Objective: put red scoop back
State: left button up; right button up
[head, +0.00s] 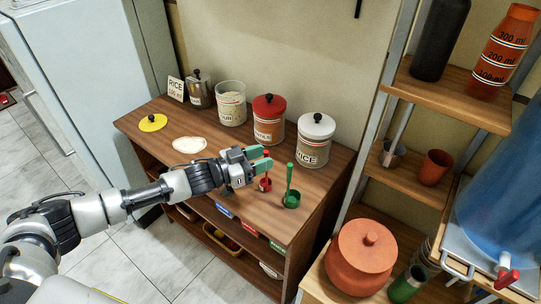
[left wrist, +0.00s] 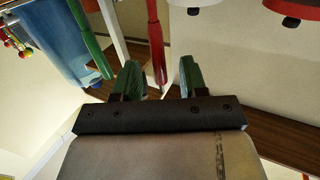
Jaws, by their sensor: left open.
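The red scoop (head: 265,184) stands on the wooden cabinet top, its handle pointing up. My left gripper (head: 262,158) is open, with green fingertips close to the top of that handle. In the left wrist view, the red handle (left wrist: 156,45) shows between the two fingers of my left gripper (left wrist: 158,76), with a gap on both sides and nothing gripped. A green scoop (head: 291,198) stands upright to the right of the red one; its handle also shows in the left wrist view (left wrist: 87,38). My right gripper is out of view.
Behind stand a red-lidded canister (head: 269,121), a white-lidded RICE canister (head: 314,142), an open-topped jar (head: 231,106) and a metal pot (head: 200,92). A yellow lid (head: 153,123) and a pale disc (head: 190,144) lie left. A shelf rack (head: 445,92) stands right.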

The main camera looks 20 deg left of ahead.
pick_arm(q)
jog(key=b+v, duration=0.1)
jog(key=v, duration=0.8)
jog(key=shift+d, duration=0.15)
jog(key=s+d+f+n+y, duration=0.3)
jog(key=s+d+f+y, duration=0.35)
jog(key=d, duration=0.55)
jog(key=s+a+f+n+g+y, duration=0.2)
jog(key=s+a+g+y, duration=0.15)
jog(key=s, duration=0.65)
jog(key=s+a+f+n+g+y, duration=0.25)
jog(key=s+a+g, duration=0.2)
jog(key=s, duration=0.55)
notch_tip(320, 180, down, 26)
jog(key=g, duration=0.2)
jog(key=s+a+f+g, duration=0.1)
jog(key=s+a+f, duration=0.1)
jog(key=s+f, duration=1.3)
jog(key=shift+s+a+f+y, duration=0.2)
jog(key=shift+s+f+y, duration=0.2)
jog(key=shift+s, duration=0.55)
